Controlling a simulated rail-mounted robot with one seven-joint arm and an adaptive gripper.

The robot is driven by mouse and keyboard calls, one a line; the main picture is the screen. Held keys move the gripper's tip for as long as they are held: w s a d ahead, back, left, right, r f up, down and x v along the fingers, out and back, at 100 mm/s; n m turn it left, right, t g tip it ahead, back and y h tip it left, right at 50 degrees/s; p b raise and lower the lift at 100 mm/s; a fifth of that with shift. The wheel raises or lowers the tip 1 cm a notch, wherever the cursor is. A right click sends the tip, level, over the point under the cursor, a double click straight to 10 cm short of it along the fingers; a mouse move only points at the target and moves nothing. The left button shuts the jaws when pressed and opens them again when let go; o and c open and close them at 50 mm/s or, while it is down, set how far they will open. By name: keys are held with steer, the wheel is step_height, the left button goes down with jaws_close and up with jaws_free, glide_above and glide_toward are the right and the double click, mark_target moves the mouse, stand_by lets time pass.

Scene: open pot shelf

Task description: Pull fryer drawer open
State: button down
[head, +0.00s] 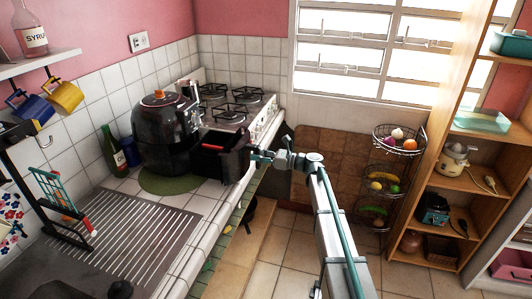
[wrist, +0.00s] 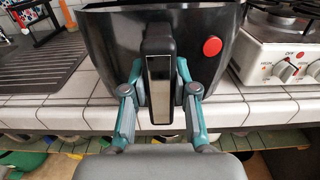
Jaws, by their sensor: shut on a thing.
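The black air fryer (head: 163,130) stands on a round green mat (head: 170,180) on the tiled counter. Its drawer (head: 215,154) is pulled out toward the counter's front edge, and its open top shows in the head view. In the wrist view the drawer front (wrist: 110,50) fills the upper middle, with a red round button (wrist: 212,46) on it. My gripper (head: 256,158) is at the handle. In the wrist view its teal fingers are shut on the upright drawer handle (wrist: 158,85), one on each side. The drawer's inside is mostly hidden.
A gas stove (head: 235,105) stands beyond the fryer, close to the drawer in the wrist view. A green bottle (head: 114,150) is left of the fryer. The floor before the counter is clear.

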steer(key=shift+s+d, duration=0.15)
steer(key=shift+d, duration=0.25)
steer(key=c, duration=0.9)
jaws_free()
steer(key=v, duration=1.2)
